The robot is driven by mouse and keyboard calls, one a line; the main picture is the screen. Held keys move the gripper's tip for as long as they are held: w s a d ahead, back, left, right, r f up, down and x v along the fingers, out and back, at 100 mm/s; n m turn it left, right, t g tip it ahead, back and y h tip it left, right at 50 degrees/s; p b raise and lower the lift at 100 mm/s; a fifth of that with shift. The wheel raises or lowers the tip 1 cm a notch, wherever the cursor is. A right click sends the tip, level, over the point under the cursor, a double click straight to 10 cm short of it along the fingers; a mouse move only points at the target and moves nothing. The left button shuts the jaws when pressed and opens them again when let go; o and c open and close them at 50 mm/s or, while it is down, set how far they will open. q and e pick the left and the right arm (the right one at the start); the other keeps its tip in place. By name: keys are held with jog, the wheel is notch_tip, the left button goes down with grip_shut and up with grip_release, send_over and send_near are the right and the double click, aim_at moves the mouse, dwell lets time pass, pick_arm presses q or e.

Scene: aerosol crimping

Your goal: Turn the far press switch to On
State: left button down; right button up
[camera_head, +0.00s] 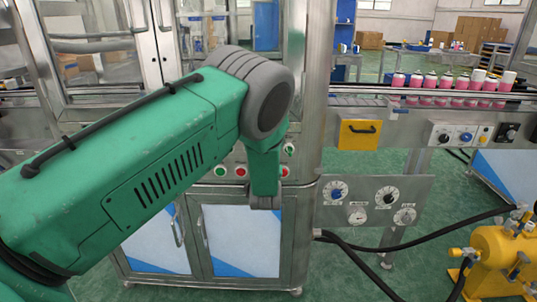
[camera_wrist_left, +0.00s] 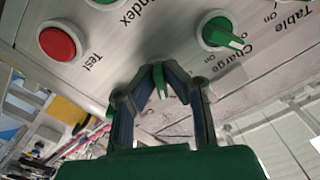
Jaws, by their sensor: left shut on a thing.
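My left arm reaches across the middle of the head view, over the steel machine's control panel (camera_head: 228,158), and hides part of it. In the left wrist view my left gripper (camera_wrist_left: 160,70) is shut on a small green switch handle (camera_wrist_left: 159,82) on the panel. Only part of this handle shows between the dark fingers. Another green rotary switch (camera_wrist_left: 222,34) with a pale pointer sits apart, to the upper right. Labels reading Charge, Table, Index and On are on the panel; I cannot tell which names the held switch. My right gripper is not in view.
A red button (camera_wrist_left: 57,42) labelled Test is left of the gripper. A dial plate (camera_head: 373,202) and a conveyor with pink cans (camera_head: 444,84) stand to the right in the head view. A yellow machine (camera_head: 502,262) with black hoses is at the lower right.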

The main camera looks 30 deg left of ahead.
pick_arm(q)
jog(key=shift+d+f, duration=0.1)
jog(key=shift+f, duration=0.05)
dwell(0.3)
jog(key=c, duration=1.7)
grip_release()
jog(key=v, duration=1.2)
